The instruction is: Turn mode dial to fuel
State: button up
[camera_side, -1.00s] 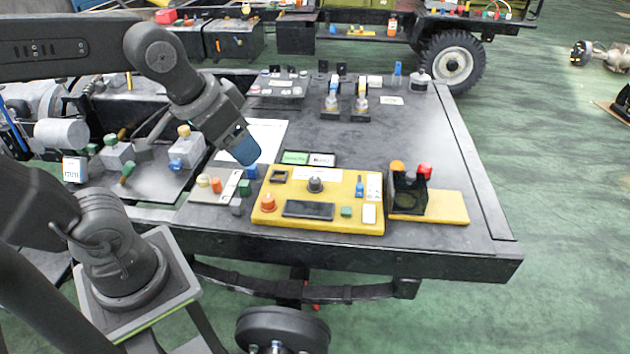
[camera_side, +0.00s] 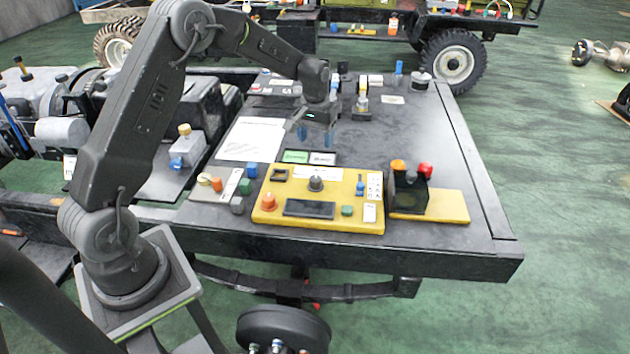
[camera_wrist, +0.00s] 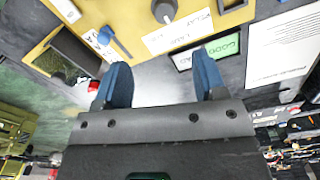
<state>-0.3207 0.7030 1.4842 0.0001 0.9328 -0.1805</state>
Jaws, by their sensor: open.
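A dark grey round dial (camera_side: 316,184) stands near the middle of a yellow control panel (camera_side: 262,212) on the dark table. It also shows at the top edge of the wrist view (camera_wrist: 164,9), partly cut off. A white label strip (camera_side: 318,174) lies just behind the dial; its words are too small to read surely, as is the dial's pointing direction. My gripper (camera_side: 314,136) is behind the panel, above the table, its blue fingers pointing down. In the wrist view my gripper (camera_wrist: 160,72) has its fingers spread with nothing between them, apart from the dial.
The panel also carries a red-orange button (camera_side: 268,202), a dark screen (camera_side: 309,209), a blue toggle (camera_side: 360,187) and a green button (camera_side: 346,211). A black box (camera_side: 409,194) stands to its right. Green and white tags (camera_side: 308,157) lie behind the panel.

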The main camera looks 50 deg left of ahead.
aim_at(315, 179)
jog(key=f, duration=1)
jog(key=a+f, duration=0.1)
jog(key=f, duration=0.5)
jog(key=shift+w, duration=0.25)
jog(key=shift+c, duration=0.2)
jog(key=c, duration=0.9)
